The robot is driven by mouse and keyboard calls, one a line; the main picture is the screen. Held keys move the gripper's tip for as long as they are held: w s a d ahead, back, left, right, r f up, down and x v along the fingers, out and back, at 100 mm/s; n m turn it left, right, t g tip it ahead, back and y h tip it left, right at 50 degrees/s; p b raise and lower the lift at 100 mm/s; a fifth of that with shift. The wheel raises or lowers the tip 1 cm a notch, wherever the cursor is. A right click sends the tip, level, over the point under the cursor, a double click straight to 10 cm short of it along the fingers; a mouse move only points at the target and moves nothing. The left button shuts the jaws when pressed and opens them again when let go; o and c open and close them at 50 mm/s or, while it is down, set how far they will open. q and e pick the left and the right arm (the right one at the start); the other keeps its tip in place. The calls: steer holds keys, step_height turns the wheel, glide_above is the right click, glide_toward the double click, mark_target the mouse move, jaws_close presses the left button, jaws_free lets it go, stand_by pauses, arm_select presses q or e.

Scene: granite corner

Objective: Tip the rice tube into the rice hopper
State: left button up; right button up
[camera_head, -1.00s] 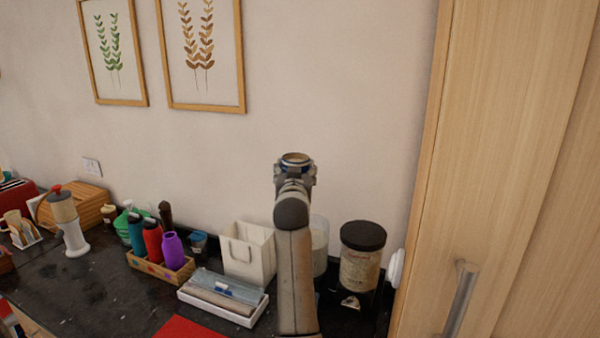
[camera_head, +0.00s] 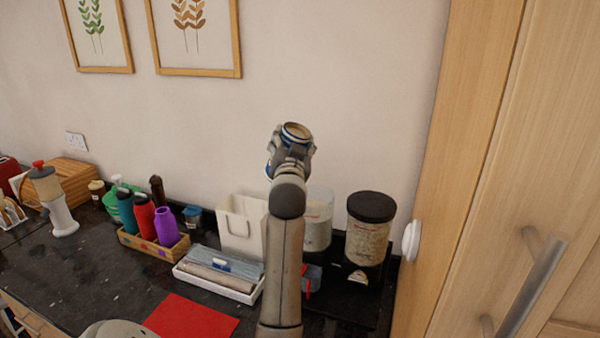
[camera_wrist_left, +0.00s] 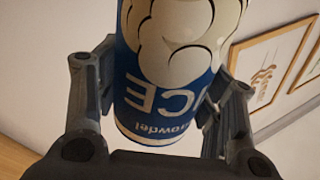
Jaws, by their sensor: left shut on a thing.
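My left gripper (camera_head: 290,152) is shut on the rice tube (camera_wrist_left: 172,95), a blue tube with white cloud-like shapes and upside-down lettering in the left wrist view. In the head view the rice tube (camera_head: 296,131) shows its round tan top and blue rim, leaning a little to the right. It is held up in front of the wall, apart from the containers. A clear hopper with pale contents (camera_head: 318,222) stands below, partly hidden by my left arm; no lid shows on it. I cannot read its label. My right gripper is not in view.
A black-lidded hopper (camera_head: 368,230) stands to the right, near the wooden cabinet (camera_head: 470,150). A white bag-like holder (camera_head: 242,228), a white tray (camera_head: 218,284) and a crate of bottles (camera_head: 150,243) stand left of my arm. A red mat (camera_head: 190,318) lies in front.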

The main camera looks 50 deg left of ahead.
arm_select(q)
steer(key=shift+s+d+r, duration=0.15)
steer(key=shift+d+r, duration=0.2)
steer(key=shift+d, duration=0.2)
steer(key=shift+d+r+m, duration=0.15)
steer(key=shift+d+m, duration=0.1)
steer(key=shift+m, duration=0.15)
steer(key=shift+a, duration=0.2)
steer(key=shift+d, duration=0.1)
steer(key=shift+a+f+m+t, duration=0.3)
steer(key=shift+a+f+m, duration=0.1)
steer(key=shift+a+m, duration=0.1)
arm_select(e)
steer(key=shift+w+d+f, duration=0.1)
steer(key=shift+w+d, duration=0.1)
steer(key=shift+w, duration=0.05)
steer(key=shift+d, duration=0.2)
